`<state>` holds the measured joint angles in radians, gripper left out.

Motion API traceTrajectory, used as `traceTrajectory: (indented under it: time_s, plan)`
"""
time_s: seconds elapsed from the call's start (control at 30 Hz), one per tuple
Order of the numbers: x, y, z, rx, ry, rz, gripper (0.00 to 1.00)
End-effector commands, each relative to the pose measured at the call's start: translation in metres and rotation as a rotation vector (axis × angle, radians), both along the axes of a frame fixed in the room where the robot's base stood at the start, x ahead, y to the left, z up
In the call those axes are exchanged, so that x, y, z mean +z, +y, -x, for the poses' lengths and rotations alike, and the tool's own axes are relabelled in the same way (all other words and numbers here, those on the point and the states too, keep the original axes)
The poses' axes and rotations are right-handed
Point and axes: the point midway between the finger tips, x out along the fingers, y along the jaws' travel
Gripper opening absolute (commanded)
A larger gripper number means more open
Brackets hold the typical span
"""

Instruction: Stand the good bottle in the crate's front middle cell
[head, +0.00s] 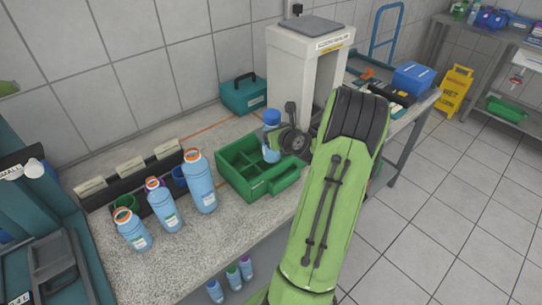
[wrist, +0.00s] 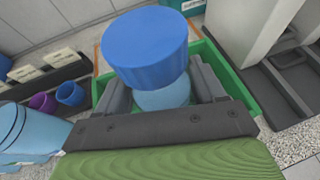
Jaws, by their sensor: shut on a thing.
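A light-blue bottle with a blue cap (head: 271,118) stands upright at the green crate (head: 262,188), its lower part inside the crate walls. In the wrist view its blue cap (wrist: 147,46) fills the middle, between the two jaws. My gripper (head: 284,140) is shut on this bottle; its jaws (wrist: 160,92) also show on both sides of it in the wrist view. The crate's green rim (wrist: 222,66) shows behind and beside the bottle. The arm and jaws hide part of the crate, so I cannot tell exactly which cell the bottle is over or whether it touches the floor.
A teal box (head: 243,94) and a white machine (head: 300,65) stand behind the crate. Small bottles (head: 232,276) sit below the counter.

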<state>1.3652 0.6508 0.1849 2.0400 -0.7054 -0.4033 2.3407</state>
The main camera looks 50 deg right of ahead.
Motion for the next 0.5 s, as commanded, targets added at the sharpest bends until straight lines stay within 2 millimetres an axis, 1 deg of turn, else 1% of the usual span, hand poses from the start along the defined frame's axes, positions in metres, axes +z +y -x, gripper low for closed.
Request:
traceTrajectory:
  time_s: [0.03, 0.1, 0.27, 0.4, 0.5]
  plan:
    - [-0.016, 0.0, 0.0, -0.001, -0.003, -0.003, 0.0]
    - [-0.027, 0.0, 0.0, 0.0, -0.004, -0.002, 0.0]
    - [-0.044, 0.0, 0.0, 0.0, -0.003, 0.0, 0.0]
    - [-0.073, 0.0, 0.0, 0.0, -0.003, -0.002, 0.0]
    - [-0.079, 0.0, 0.0, -0.001, -0.004, 0.003, 0.0]
